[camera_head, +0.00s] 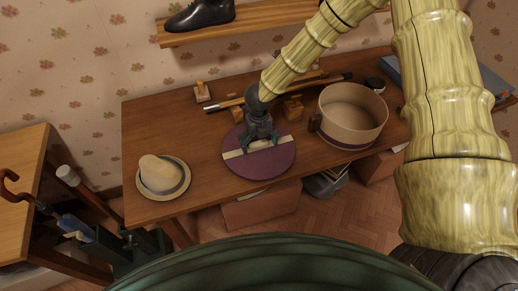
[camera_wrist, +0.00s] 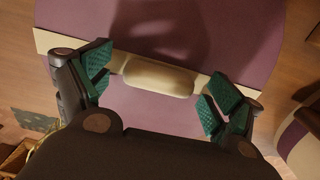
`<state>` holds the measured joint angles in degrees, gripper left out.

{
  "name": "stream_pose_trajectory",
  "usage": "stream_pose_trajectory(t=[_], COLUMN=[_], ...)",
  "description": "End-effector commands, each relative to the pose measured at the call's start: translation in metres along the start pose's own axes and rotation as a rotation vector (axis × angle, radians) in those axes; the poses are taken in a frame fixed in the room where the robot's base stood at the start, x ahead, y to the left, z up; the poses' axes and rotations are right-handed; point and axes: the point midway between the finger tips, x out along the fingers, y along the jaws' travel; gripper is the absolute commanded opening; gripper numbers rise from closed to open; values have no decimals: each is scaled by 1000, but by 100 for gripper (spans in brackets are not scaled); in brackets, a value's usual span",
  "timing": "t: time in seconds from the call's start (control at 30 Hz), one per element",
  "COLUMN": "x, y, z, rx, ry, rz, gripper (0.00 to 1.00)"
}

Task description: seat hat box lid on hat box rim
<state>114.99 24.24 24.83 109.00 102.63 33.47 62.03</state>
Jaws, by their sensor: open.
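The hat box lid (camera_head: 270,169) is a round purple disc with a cream band and a raised cream handle. It lies on the wooden table, left of the hat box. The handle (camera_wrist: 158,78) shows in the wrist view between my spread fingers. My gripper (camera_head: 262,143) is over the lid, open, with its green-padded fingers on either side of the handle and not closed on it. The hat box (camera_head: 352,118) is a round, open, cream box with a dark purple band near its base. It stands upright on the table to the right, its rim uncovered.
A straw hat (camera_head: 163,176) sits at the table's left front. A shelf with a black shoe (camera_head: 200,15) is above.

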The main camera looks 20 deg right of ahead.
Motion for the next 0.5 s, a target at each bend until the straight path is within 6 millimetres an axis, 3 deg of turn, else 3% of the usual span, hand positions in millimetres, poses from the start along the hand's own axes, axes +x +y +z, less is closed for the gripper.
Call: stream_pose_trajectory(t=[0.17, 0.43, 0.5], x=[-1, -1, -1], y=[0, 0, 0], z=[0, 0, 0], rx=[0, 0, 0], ry=[0, 0, -1], rz=[0, 0, 0], gripper=[92, 43, 38])
